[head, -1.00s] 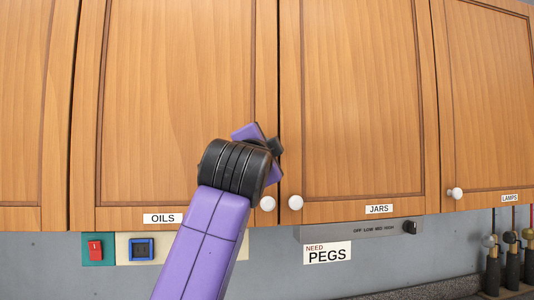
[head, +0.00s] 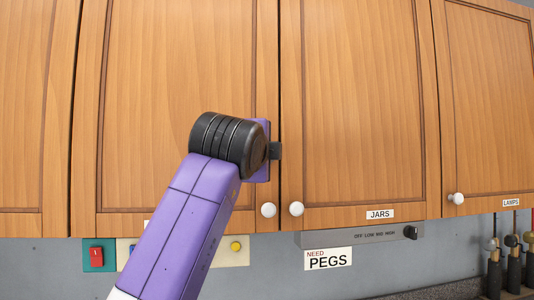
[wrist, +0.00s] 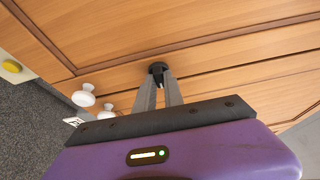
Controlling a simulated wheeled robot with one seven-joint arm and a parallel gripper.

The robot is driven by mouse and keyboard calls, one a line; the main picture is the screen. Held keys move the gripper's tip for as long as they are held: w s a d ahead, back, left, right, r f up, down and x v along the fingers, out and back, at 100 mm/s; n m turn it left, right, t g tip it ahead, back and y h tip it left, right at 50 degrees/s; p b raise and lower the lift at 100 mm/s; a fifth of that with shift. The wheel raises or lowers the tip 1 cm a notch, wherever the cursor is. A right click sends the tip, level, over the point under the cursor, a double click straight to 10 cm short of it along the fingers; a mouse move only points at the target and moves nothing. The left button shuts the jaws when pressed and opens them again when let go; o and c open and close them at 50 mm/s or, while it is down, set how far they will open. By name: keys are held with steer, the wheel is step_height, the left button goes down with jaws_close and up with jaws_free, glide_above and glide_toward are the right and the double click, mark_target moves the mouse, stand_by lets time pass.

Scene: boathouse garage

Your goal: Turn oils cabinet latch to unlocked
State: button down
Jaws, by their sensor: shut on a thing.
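The oils cabinet door (head: 130,120) is shut, a wooden door with a white knob (head: 268,210) at its lower right corner. Its label is almost wholly covered by my arm in the head view. In the wrist view, a small dark latch (wrist: 158,66) sits on the door frame near the gap between two doors. My gripper (wrist: 160,78) has its two grey fingers closed on this latch. In the head view my wrist hides the latch and fingers. I cannot tell which way the latch is turned.
The jars door (head: 360,110) with its knob (head: 296,209) is shut at the right. Below the cabinets are a red switch (head: 96,256), a yellow button (head: 236,246), a dial strip (head: 350,236) and a pegs sign (head: 328,259).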

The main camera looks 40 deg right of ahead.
steer(key=c, duration=1.4)
jaws_free()
steer(key=shift+c, duration=0.2)
steer(key=b+v, duration=0.2)
steer(key=v, duration=0.5)
steer(key=shift+s+a, duration=0.2)
steer(key=shift+a, duration=0.1)
steer(key=shift+r, duration=0.1)
